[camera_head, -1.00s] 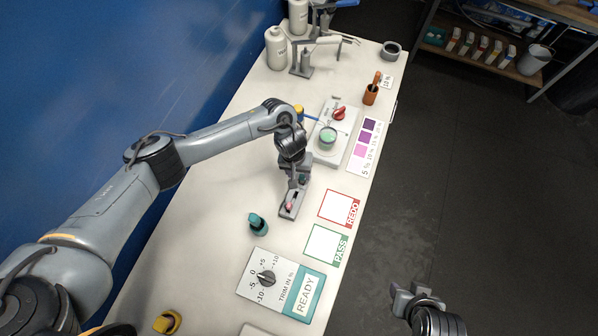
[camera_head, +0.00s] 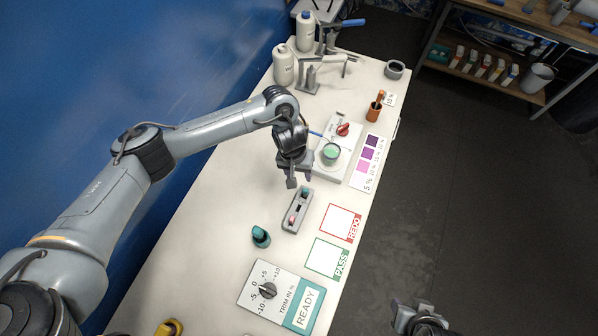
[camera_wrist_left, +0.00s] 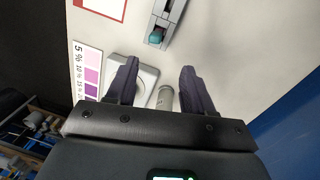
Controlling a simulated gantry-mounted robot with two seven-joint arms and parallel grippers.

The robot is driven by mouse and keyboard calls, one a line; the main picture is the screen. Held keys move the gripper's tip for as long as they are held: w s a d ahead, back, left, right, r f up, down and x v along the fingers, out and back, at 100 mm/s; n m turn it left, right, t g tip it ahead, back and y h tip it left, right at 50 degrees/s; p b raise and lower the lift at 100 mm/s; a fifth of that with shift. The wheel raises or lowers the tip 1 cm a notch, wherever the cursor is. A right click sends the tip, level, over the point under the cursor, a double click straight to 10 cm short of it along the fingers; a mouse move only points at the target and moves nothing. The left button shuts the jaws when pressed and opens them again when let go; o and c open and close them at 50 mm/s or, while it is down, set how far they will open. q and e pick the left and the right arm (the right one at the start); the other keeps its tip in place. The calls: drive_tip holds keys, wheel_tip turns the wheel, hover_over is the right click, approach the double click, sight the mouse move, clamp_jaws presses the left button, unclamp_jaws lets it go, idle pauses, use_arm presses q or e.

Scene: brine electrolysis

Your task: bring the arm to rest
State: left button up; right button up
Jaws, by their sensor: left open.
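My left arm (camera_head: 215,137) reaches in from the left over the white table. Its gripper (camera_head: 300,181) is open and empty, just beyond the grey holder (camera_head: 291,222). The holder lies on the table with a teal piece and a pink piece in it. In the left wrist view the two dark fingers (camera_wrist_left: 160,84) are spread apart, and the holder (camera_wrist_left: 162,22) lies beyond them with its teal end towards me. My right gripper (camera_head: 418,312) is at the bottom edge, over the dark floor right of the table. Its jaws are too unclear to tell.
A plate with a green-filled dish (camera_head: 331,154) and a red knob stands beyond my left gripper. A purple colour card (camera_head: 369,165), REDO (camera_head: 340,223) and PASS (camera_head: 326,256) cards lie along the right edge. A teal-capped item (camera_head: 260,237) and a dial panel (camera_head: 259,277) are nearer.

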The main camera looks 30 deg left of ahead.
use_arm(q)
drive_tip(key=s+d+r+m+t+h+p, duration=0.2)
drive_tip(key=s+d+r+m+t, duration=0.15)
drive_tip(key=d, duration=0.55)
drive_tip(key=s+d+r+m+t+h+p, duration=0.2)
drive_tip(key=s+d+r, duration=0.15)
drive_tip(key=d, duration=0.55)
drive_tip(key=s+a+r+g+y+p, duration=0.1)
drive_tip(key=s+a+r+y+p, duration=0.1)
drive_tip(key=s+a, duration=0.5)
drive_tip(key=s+a+r+n+g+y+p, duration=0.1)
drive_tip(key=s+a, duration=0.7)
drive_tip(key=a, duration=0.8)
wheel_tip(320, 180, up, 2)
drive_tip(key=shift+s+r+y+p, duration=0.15)
drive_tip(key=shift+y+p, duration=0.4)
drive_tip(key=shift+y, duration=0.55)
